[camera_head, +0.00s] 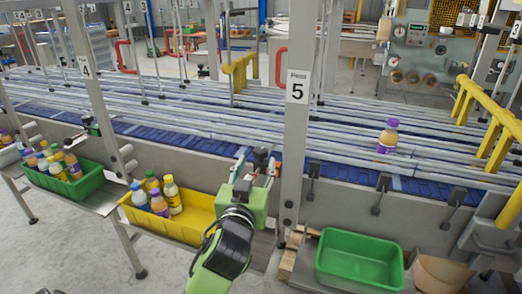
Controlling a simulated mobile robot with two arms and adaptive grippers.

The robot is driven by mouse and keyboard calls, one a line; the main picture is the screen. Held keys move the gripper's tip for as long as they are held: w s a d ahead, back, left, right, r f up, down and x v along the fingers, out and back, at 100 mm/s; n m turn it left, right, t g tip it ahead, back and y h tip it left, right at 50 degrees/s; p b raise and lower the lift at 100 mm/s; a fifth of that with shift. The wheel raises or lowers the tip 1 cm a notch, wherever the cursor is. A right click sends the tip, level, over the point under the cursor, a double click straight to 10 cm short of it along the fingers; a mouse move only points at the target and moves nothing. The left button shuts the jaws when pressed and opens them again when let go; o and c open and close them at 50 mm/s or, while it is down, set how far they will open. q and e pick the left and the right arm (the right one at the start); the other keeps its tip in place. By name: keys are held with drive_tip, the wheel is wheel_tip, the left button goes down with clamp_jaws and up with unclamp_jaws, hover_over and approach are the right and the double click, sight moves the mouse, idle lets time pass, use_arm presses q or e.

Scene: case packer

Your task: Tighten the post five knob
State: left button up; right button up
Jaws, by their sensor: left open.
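Post five (293,130) is a grey upright with a white sign (298,88) reading 5, right of the middle. A dark knob-like part (261,157) shows just left of the post, at the conveyor's near side. My left gripper (256,165), green and black, reaches up from the bottom with its fingers spread on either side of this dark part. I cannot tell whether the fingers touch it. My right gripper is not in view.
A yellow crate (204,222) with several bottles is left of my arm, and an empty green crate (358,262) is right of the post. A purple bottle (387,137) stands on the blue conveyor (430,172). Rails and dark brackets line the conveyor.

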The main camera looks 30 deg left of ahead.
sight(260, 152)
use_arm(q)
drive_tip(key=p+x, duration=0.2)
drive_tip(key=x, duration=0.4)
drive_tip(key=shift+w+a+r, duration=0.1)
drive_tip(key=shift+w, duration=0.15)
drive_tip(key=shift+w+a, duration=0.2)
drive_tip(key=shift+w, duration=0.25)
drive_tip(key=c, duration=1.1)
